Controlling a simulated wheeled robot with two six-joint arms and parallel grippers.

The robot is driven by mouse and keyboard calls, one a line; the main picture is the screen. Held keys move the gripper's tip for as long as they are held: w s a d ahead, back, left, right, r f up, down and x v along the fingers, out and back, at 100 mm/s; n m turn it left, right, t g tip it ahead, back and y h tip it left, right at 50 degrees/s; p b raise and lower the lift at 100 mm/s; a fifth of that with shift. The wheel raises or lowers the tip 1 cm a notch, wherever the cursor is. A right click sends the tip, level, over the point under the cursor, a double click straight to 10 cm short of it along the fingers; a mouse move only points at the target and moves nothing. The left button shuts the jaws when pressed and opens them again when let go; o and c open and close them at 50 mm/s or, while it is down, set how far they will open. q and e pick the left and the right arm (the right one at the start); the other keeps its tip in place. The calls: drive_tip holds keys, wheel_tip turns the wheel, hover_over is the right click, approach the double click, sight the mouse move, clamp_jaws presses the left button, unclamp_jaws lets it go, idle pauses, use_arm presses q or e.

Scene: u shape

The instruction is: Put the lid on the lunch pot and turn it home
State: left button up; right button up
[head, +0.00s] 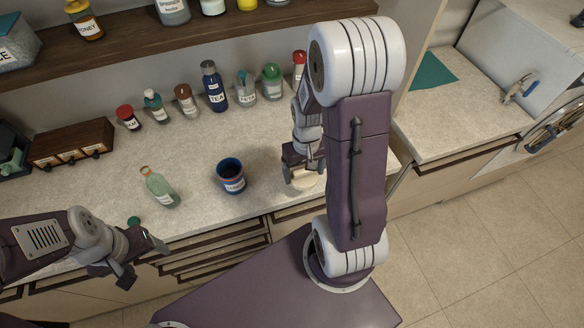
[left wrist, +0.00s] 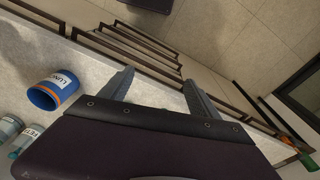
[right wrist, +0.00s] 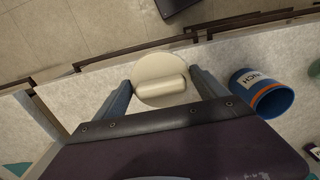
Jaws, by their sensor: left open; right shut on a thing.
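The lunch pot (head: 231,184) is blue with an orange band and a label. It stands upright and open on the counter; it also shows in the left wrist view (left wrist: 62,88) and the right wrist view (right wrist: 268,100). The lid is a cream disc (right wrist: 150,68) with a raised bar handle, to the right of the pot in the head view (head: 305,183). My right gripper (right wrist: 162,90) is shut on the lid's handle. Whether the lid touches the counter is unclear. My left gripper (head: 142,260) is open and empty near the counter's front edge, left of the pot.
A green bottle (head: 160,190) stands left of the pot, with a small green cap (head: 134,221) near the front edge. Several jars and bottles, including a dark blue one (head: 214,88), line the back. A wooden drawer box (head: 72,146) is at left. The counter around the pot is clear.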

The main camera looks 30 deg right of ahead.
use_arm(q)
drive_tip(key=shift+f, duration=0.1)
idle(0.4)
drive_tip(key=o, duration=0.5)
